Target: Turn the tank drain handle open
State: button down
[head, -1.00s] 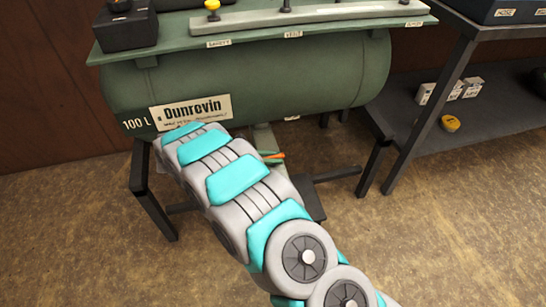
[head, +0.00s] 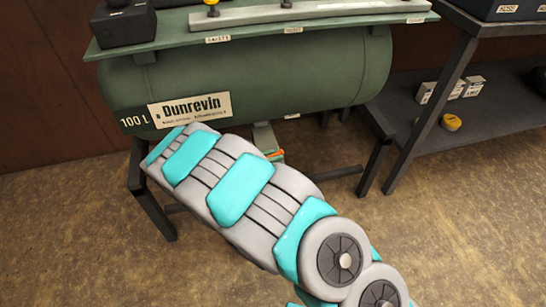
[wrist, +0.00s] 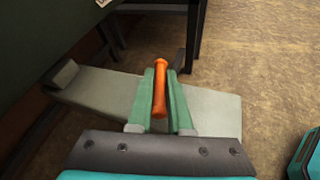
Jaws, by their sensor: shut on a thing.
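The green tank (head: 250,80), marked "Dunrevin" and "100 L", lies on its stand in the head view. The drain handle is an orange bar (wrist: 160,88) in the wrist view, and a small bit of orange (head: 275,153) shows in the head view beside my arm. My gripper (wrist: 160,95) has its two green fingers on either side of the orange handle and is shut on it. In the head view my arm covers the gripper and most of the drain. The valve body is hidden in both views.
A grey plate (wrist: 100,95) runs behind the fingers in the wrist view. Dark stand legs (head: 150,195) are near my arm. A dark shelf (head: 470,125) with small boxes and a yellow object (head: 452,122) stands at right. The brown floor at right is open.

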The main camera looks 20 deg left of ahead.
jog(key=n+t+y+b, duration=0.1)
jog(key=n+y, duration=0.2)
jog(key=shift+d+t+b, duration=0.15)
jog(key=shift+t+b, duration=0.25)
jog(key=shift+n+t+y+b, duration=0.4)
jog(key=shift+n+y+b, duration=0.65)
jog(key=shift+y, duration=0.25)
jog(key=shift+f+n, duration=0.1)
jog(key=shift+n, duration=0.15)
jog(key=c, duration=0.8)
grip_release()
jog(key=shift+y, duration=0.4)
jog(key=shift+c, duration=0.2)
jog(key=shift+s, duration=0.1)
jog(key=p+v, duration=0.4)
jog(key=v, duration=0.3)
jog(key=shift+s+a+p, duration=0.25)
jog(key=shift+s+p, duration=0.05)
jog(key=shift+p, duration=0.05)
